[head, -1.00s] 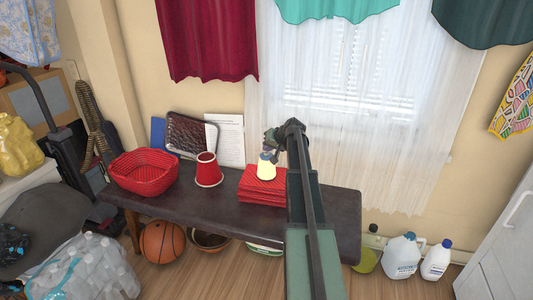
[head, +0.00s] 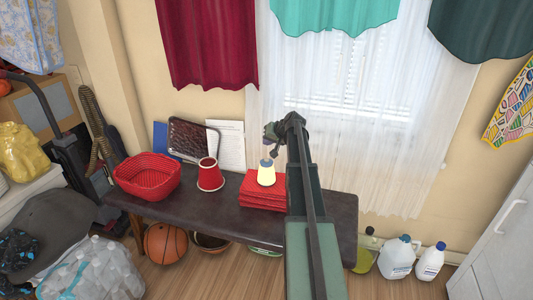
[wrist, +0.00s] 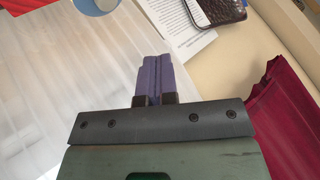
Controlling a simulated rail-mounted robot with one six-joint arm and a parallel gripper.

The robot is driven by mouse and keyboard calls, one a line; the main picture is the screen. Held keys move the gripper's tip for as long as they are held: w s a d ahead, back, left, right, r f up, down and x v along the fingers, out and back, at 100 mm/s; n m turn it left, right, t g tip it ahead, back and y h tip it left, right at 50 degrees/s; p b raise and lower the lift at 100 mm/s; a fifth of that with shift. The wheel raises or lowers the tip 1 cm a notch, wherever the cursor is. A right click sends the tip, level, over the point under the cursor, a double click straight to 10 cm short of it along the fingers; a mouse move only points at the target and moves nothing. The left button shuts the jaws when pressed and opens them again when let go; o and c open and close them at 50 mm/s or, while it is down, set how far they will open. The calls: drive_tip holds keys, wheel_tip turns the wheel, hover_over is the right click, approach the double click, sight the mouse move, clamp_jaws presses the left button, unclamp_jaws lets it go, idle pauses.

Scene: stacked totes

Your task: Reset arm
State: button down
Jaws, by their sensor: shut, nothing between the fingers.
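My gripper (head: 268,132) is up in front of the white curtain, above the bench. In the wrist view its two purple fingers (wrist: 157,80) are pressed together with nothing between them. A cream cup-like object with a blue-grey top (head: 267,175) stands upright on a stack of red items (head: 262,197), below the gripper and apart from it. My arm hides the right end of the stack and part of the bench behind it.
On the dark bench (head: 225,210) are a red basket (head: 147,178), a red cup-shaped object (head: 209,175), a dark textured tray (head: 193,139) and white paper (head: 231,147). A basketball (head: 165,243) is under the bench. Jugs (head: 398,258) stand on the floor at right. Curtains hang behind.

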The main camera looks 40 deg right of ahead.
drive_tip(key=shift+r, duration=0.4)
